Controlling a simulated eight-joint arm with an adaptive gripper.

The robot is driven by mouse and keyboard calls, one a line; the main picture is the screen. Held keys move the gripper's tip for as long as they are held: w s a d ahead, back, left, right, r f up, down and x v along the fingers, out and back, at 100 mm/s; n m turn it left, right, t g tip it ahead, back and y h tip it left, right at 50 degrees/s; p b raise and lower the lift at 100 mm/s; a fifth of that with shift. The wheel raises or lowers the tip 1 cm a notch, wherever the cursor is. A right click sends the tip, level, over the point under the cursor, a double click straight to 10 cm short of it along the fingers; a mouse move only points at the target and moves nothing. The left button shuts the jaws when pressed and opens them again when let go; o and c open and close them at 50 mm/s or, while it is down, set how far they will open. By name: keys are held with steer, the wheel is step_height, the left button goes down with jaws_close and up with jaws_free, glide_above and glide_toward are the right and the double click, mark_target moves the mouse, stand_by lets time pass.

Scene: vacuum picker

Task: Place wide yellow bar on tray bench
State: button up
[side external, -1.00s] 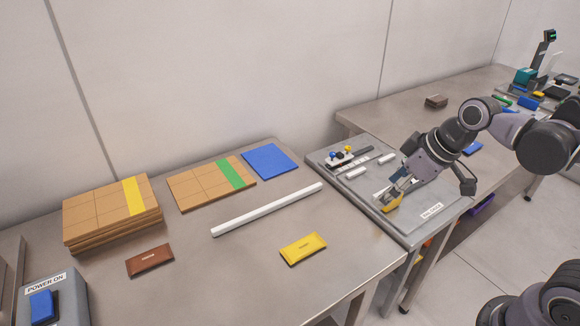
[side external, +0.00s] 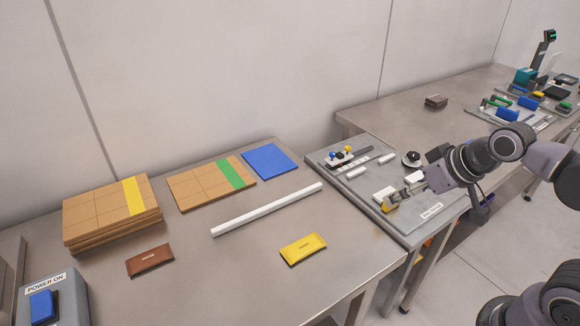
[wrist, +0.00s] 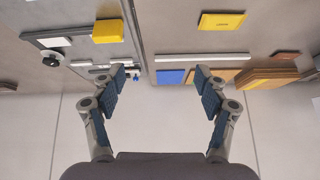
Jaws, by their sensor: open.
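A yellow block (side external: 390,206) lies at the front-left part of the grey tray (side external: 405,226). It also shows in the wrist view (wrist: 108,31), on the tray and outside my fingers. A flat yellow packet (side external: 303,249) with small dark print lies on the left bench (side external: 235,285), and it also shows in the wrist view (wrist: 222,21). My gripper (wrist: 160,88) is open, with nothing between its fingers. In the side view my gripper (side external: 408,194) is close beside the yellow block and partly overlaps it; whether they touch is unclear.
The left bench holds a white bar (side external: 268,208), a brown packet (side external: 150,260), a blue square (side external: 270,160) and stacked tan boards (side external: 95,210). Small parts (side external: 343,157) and a round black knob (side external: 411,158) are on the tray. The right bench (side external: 390,120) has free room.

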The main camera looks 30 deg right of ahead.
steer(key=w+a+f+m+g+y, duration=0.2)
steer(key=w+a+m+y, duration=0.1)
steer(key=w+m, duration=0.2)
steer(key=w+a+f+m+g+y, duration=0.2)
steer(key=w+f+m+y, duration=0.1)
steer(key=w+m, duration=0.3)
steer(key=m+g+y, duration=0.3)
steer(key=m+y, duration=0.3)
steer(key=y, duration=0.1)
glide_toward(300, 248)
steer(key=d+r, duration=0.1)
steer(key=w+d+r, duration=0.1)
steer(key=shift+d, duration=0.35)
steer(key=shift+s+d+f, duration=0.1)
steer(key=shift+s+f, duration=0.15)
steer(key=shift+f, duration=0.5)
steer(key=x, duration=1)
steer(key=shift+s+a, duration=0.2)
steer(key=shift+a, duration=0.25)
steer(key=c, duration=1.3)
steer(key=shift+c, duration=0.2)
